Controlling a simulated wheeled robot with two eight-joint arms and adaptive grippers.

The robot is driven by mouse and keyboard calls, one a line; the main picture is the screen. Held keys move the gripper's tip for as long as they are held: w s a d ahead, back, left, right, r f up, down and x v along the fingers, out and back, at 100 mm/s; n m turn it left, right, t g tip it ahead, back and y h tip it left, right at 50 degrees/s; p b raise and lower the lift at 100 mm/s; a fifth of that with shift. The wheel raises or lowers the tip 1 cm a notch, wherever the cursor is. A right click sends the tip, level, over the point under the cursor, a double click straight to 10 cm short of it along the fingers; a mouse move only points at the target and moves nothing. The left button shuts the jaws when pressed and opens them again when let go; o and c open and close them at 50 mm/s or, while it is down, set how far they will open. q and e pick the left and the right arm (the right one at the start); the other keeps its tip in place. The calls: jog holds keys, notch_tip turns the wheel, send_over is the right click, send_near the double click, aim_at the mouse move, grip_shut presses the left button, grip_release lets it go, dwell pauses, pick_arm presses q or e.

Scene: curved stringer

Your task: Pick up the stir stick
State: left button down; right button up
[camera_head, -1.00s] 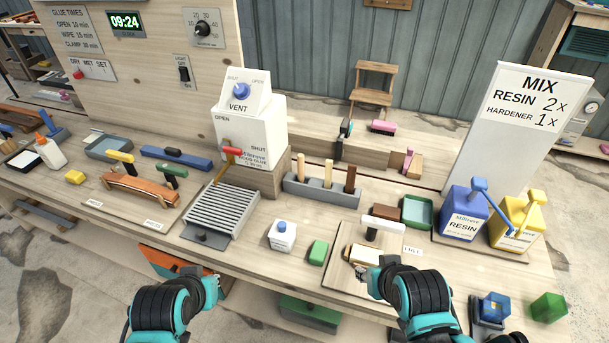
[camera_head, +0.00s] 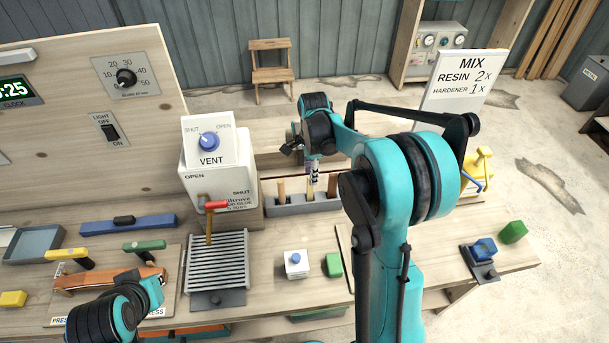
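A grey holder (camera_head: 290,208) with upright wooden-looking sticks stands on the bench, right of the white vent box. A pale stick (camera_head: 281,188) is at its left end and a brown stick (camera_head: 332,184) is toward its right. I cannot tell which is the stir stick. My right gripper (camera_head: 313,175) points down over the middle of the holder, between these two sticks. Its fingertips are small and partly hidden, so its opening and any grip are unclear. My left gripper (camera_head: 153,290) is low at the left, in front of the brown curved piece (camera_head: 110,280).
The vent box (camera_head: 215,175) with a red-handled lever (camera_head: 210,206) and a ridged grate (camera_head: 218,265) stand left of the holder. A small white box (camera_head: 296,264) and a green block (camera_head: 333,265) lie in front. The MIX sign (camera_head: 463,85) is behind right.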

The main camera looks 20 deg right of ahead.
aim_at(310, 190)
jog(key=shift+m, duration=0.8)
jog(key=f+b, duration=0.1)
jog(key=w+f+b, duration=0.1)
jog(key=f, duration=0.1)
jog(key=f+b, duration=0.1)
jog(key=shift+w+d+f, duration=0.2)
jog(key=shift+d+f, duration=0.1)
jog(key=shift+f, duration=0.1)
notch_tip(310, 190, down, 6)
jog(key=shift+s+a+f+b, duration=0.1)
jog(key=shift+s+b, duration=0.05)
jog(key=shift+b, duration=0.7)
jog(key=shift+f, duration=0.35)
jog(key=shift+r, duration=0.1)
jog(key=shift+c, duration=1.1)
grip_shut()
